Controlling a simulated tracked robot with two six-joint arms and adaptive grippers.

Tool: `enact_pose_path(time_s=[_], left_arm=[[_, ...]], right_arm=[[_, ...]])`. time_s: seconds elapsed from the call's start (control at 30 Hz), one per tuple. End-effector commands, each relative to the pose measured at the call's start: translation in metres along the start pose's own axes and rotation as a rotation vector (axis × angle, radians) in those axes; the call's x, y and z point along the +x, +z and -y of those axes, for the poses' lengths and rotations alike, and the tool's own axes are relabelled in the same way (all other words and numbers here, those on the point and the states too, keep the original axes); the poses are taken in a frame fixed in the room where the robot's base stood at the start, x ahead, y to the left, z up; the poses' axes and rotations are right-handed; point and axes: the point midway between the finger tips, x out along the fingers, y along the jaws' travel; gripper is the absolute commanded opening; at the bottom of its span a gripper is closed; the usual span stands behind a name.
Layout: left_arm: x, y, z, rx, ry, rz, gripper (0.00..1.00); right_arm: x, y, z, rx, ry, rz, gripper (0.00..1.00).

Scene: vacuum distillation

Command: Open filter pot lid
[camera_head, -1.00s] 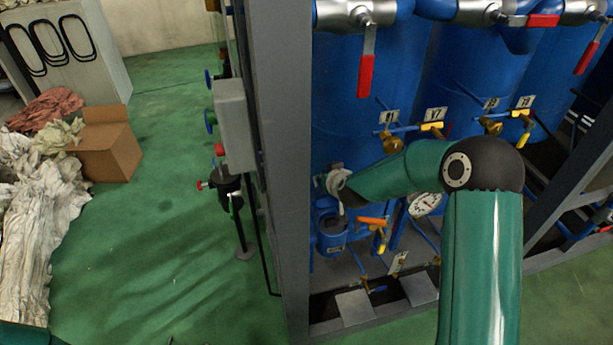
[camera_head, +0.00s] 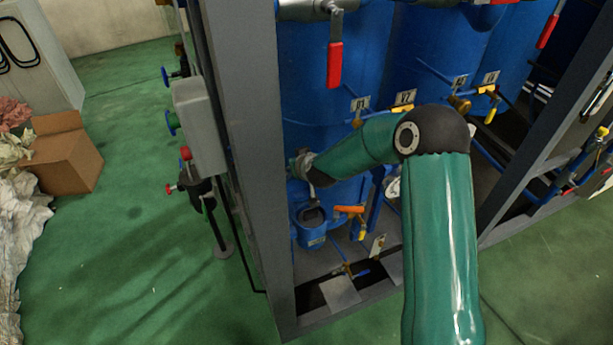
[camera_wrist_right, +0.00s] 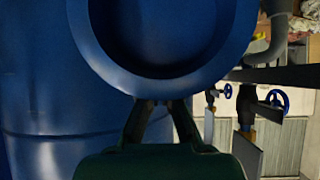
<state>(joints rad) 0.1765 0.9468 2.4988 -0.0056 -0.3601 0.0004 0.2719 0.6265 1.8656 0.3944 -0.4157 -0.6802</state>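The filter pot (camera_head: 312,238) is a small blue pot low in the frame's front left corner. Its round top is open and its inside looks dark. My right arm reaches in from the right, and my right gripper (camera_head: 299,166) is just above the pot, beside the big blue tank. In the right wrist view a round blue hollow part (camera_wrist_right: 107,62), seemingly the lid, fills the top, and the fingertips (camera_wrist_right: 161,103) meet its lower rim. The fingertips are partly hidden, so I cannot tell whether they grip it. My left gripper is out of view.
A thick grey post (camera_head: 252,170) stands just left of the pot, with a grey box (camera_head: 199,125) on its outer side. Blue tanks (camera_head: 325,95) and a red-handled valve (camera_head: 335,65) are above. An orange-handled valve (camera_head: 349,209) sits right of the pot.

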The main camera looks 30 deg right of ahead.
Motion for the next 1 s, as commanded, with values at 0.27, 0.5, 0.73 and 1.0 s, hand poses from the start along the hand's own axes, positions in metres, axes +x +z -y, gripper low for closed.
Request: enact_pose_path(time_s=[0.27, 0.5, 0.73, 1.0], left_arm=[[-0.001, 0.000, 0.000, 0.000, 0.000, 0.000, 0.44], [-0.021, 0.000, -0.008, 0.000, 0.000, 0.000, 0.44], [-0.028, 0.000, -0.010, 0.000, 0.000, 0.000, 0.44], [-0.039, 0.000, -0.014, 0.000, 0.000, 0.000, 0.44]], right_arm=[[0.001, 0.006, 0.006, -0.003, -0.011, 0.017, 0.00], [-0.021, -0.014, 0.006, -0.004, -0.010, 0.010, 0.00], [-0.060, -0.040, 0.006, -0.004, -0.008, -0.002, 0.00], [-0.104, -0.065, 0.005, -0.003, -0.007, -0.001, 0.00]])
